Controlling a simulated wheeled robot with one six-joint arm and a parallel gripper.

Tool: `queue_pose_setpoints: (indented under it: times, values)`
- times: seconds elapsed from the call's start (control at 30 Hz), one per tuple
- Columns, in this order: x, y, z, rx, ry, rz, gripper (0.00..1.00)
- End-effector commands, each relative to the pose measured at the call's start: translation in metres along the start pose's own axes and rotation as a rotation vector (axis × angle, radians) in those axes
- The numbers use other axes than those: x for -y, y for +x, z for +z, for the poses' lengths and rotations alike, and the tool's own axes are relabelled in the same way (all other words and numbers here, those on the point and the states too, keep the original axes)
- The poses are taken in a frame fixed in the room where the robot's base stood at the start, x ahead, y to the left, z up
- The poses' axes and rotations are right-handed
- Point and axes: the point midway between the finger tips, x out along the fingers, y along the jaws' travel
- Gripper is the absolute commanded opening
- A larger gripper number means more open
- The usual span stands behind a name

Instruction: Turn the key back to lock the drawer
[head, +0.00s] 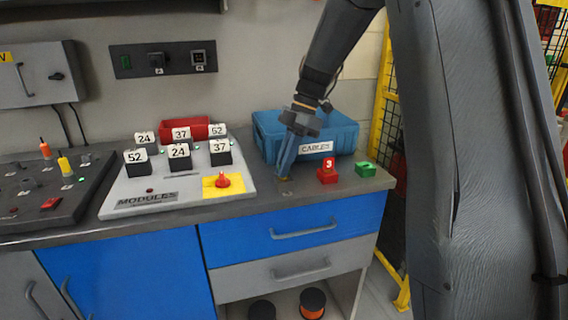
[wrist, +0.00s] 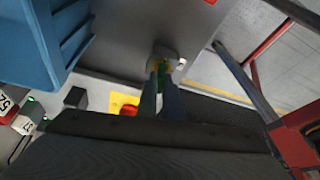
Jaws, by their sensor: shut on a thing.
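My gripper (head: 284,175) points down at the worktop, left of the red block and in front of the blue cables bin. In the wrist view its two fingers (wrist: 161,82) are shut on a small yellow-green key (wrist: 163,66) at a grey lock plate (wrist: 164,51). The fingers hide much of the key, and I cannot tell its exact angle. The blue drawer (head: 345,215) under the worktop looks closed, flush with the front, with a grey handle (head: 303,230).
The blue cables bin (head: 268,131) stands close behind my gripper. A red block marked 3 (head: 327,177) and a green block (head: 365,169) lie to its right. The modules panel (head: 150,203) with a red knob (head: 223,181) on yellow is to the left. A grey drawer (head: 240,280) is below.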

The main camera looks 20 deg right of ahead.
Motion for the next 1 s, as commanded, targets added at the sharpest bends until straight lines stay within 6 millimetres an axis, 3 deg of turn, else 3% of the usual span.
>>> queue_pose_setpoints:
  times: [0.37, 0.4, 0.5, 0.83, 1.0]
  values:
    - [0.001, 0.0, 0.0, 0.001, -0.085, -0.036, 0.0]
    - [0.001, 0.0, 0.0, 0.001, -0.085, -0.036, 0.13]
    - [0.0, 0.0, 0.0, 0.001, -0.084, -0.036, 0.29]
    - [0.0, -0.002, 0.0, 0.002, -0.083, -0.034, 0.29]
    - [-0.001, -0.022, 0.001, 0.002, -0.083, -0.032, 0.29]
